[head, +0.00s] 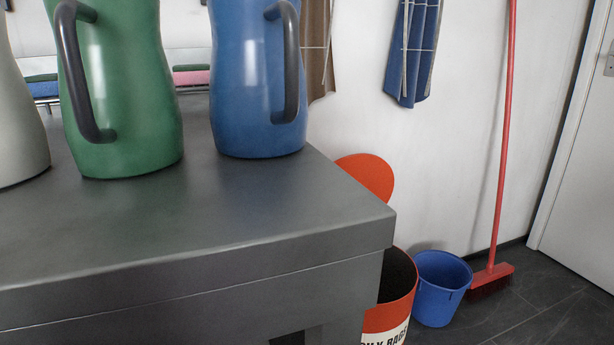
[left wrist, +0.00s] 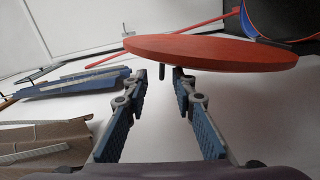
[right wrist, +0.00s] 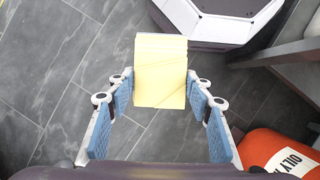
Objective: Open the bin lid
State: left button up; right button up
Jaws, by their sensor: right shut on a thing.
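The bin (head: 393,315) is an orange-red can lettered "oily rags", partly hidden behind the grey cabinet in the head view. Its dark mouth shows, and its round lid (head: 368,175) stands raised behind it near the wall. In the left wrist view the lid (left wrist: 210,52) is a thin red disc seen nearly edge-on. My right gripper (right wrist: 160,88) is shut on a pale yellow block (right wrist: 160,75). The bin (right wrist: 272,150) is at lower right there. Neither gripper shows in the head view.
The grey cabinet (head: 200,225) carries green (head: 125,95) and blue (head: 240,80) jugs and a pale one. A blue bucket (head: 438,295) and red broom (head: 492,275) stand right of the bin. Cloths (head: 410,55) hang on the wall. Tiled floor (right wrist: 45,65) is clear under my right gripper.

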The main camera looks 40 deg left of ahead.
jog(key=shift+f, duration=0.15)
jog(key=shift+f+b, duration=0.65)
jog(key=shift+b, duration=0.2)
pick_arm(q)
jog(key=v, duration=1.3)
jog(key=shift+s+a, duration=0.25)
jog(key=shift+s, duration=0.05)
pick_arm(e)
jog(key=shift+r, duration=0.2)
dwell(0.4)
